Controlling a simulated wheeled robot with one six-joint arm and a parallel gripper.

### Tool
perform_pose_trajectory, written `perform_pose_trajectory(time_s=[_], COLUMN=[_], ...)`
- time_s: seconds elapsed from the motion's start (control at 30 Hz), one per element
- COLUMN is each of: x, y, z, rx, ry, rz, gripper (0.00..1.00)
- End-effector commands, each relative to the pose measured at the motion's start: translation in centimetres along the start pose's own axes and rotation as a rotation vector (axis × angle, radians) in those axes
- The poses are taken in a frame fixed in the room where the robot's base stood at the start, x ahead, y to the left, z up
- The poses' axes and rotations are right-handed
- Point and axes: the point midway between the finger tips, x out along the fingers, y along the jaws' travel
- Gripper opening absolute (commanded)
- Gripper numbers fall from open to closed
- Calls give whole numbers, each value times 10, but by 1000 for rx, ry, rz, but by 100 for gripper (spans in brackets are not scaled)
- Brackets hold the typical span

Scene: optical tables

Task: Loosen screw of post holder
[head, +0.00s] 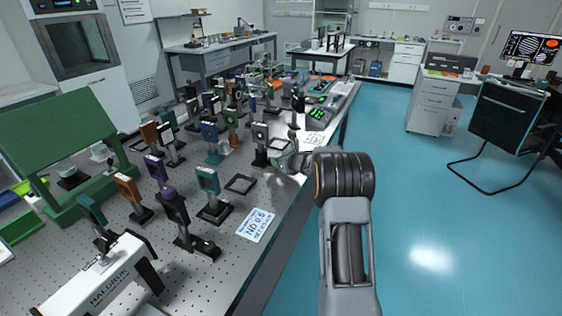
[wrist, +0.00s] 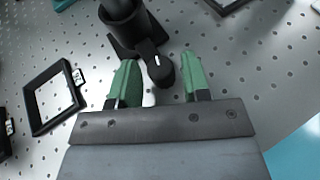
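A black post holder (wrist: 122,25) stands on the perforated table at the top of the wrist view. Its screw, a dark rounded knob with a small white mark (wrist: 161,71), points toward me. My gripper (wrist: 160,62) is open, with one green fingertip on each side of the knob. Gaps show between the knob and both fingers, the wider one on the right. In the head view my gripper (head: 297,162) is low near the table's right edge, partly hidden by my arm. The post holder (head: 260,157) appears just left of it, carrying a dark square mount.
An empty black square frame (wrist: 44,76) lies flat left of my gripper; it also shows in the head view (head: 233,191). Several mounted optics crowd the optical table (head: 228,258) farther left. A paper label (head: 257,225) lies nearer me. Blue floor (head: 430,220) is open to the right.

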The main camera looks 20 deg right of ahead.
Motion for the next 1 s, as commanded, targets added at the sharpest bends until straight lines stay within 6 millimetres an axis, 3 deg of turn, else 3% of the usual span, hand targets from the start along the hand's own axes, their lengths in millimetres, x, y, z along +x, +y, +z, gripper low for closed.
perform_pose_trajectory(time_s=[0.1, 0.47, 1.0], x=[0, -9, -110], y=[0, -1, -1], z=[-1, -2, -1], rx=[0, 1, -1], ry=[1, 2, 1], rz=[0, 0, -2], gripper=[54, 54, 54])
